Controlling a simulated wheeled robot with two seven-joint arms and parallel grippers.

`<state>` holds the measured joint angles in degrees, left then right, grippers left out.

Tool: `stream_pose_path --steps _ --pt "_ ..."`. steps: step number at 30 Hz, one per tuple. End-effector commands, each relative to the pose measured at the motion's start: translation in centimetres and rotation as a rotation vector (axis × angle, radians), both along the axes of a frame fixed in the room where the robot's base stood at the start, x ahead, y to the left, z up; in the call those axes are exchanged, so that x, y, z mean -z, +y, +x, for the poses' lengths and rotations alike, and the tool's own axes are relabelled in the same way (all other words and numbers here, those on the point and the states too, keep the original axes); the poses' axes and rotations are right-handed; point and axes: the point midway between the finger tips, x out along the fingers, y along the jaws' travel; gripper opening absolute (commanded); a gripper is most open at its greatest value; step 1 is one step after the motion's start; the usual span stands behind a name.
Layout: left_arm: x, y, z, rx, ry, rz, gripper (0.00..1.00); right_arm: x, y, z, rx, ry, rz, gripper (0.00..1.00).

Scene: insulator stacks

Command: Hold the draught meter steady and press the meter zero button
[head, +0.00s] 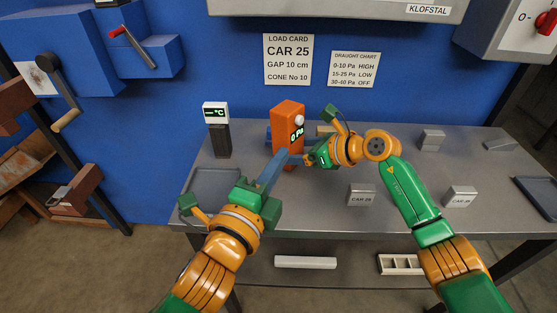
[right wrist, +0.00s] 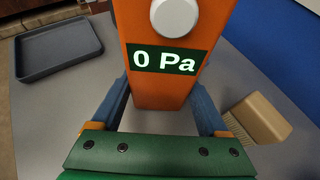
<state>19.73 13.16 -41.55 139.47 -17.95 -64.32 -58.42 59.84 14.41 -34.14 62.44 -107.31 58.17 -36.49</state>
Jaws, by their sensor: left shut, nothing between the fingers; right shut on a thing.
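The orange draught meter (head: 286,118) stands upright on the grey table in the head view. Its white round button (head: 299,119) is on the front, above a display that reads 0 Pa. My right gripper (head: 304,158) is shut on the lower part of the meter. In the right wrist view its blue fingers lie on either side of the orange body (right wrist: 158,90), below the white button (right wrist: 174,16). My left gripper (head: 281,156) is shut and empty, its blue fingertips just in front of the meter's lower part. I cannot tell whether they touch it.
A °C meter (head: 216,115) on a dark stand is left of the draught meter. A grey tray (head: 214,184) lies at the table's left. A wooden brush (right wrist: 258,118) sits close beside my right fingers. Several metal blocks, one being (head: 361,195), stand at the right.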

Motion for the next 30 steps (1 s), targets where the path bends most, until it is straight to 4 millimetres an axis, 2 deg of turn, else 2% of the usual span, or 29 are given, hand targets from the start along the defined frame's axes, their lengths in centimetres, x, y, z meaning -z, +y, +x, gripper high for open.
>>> stream_pose_path --steps 9,10,12,21,30 --pt "0.0 0.0 0.0 0.0 0.0 0.0 0.0 0.2 0.0 -0.1 -0.001 0.003 -0.003 0.46" --pt "0.0 0.0 0.0 0.0 0.0 0.0 0.0 0.2 0.0 -0.1 -0.001 0.003 -0.003 0.8" --pt "0.0 0.0 0.0 0.0 0.0 0.0 0.0 0.1 0.0 0.0 -0.001 0.003 -0.003 0.99" --pt "0.0 0.0 0.0 0.0 0.0 0.0 0.0 -0.3 -0.5 -0.3 0.001 0.0 0.0 1.0" --pt "0.0 0.0 0.0 0.0 0.0 0.0 0.0 -3.9 -6.3 -4.1 0.003 -0.001 -0.006 1.0"
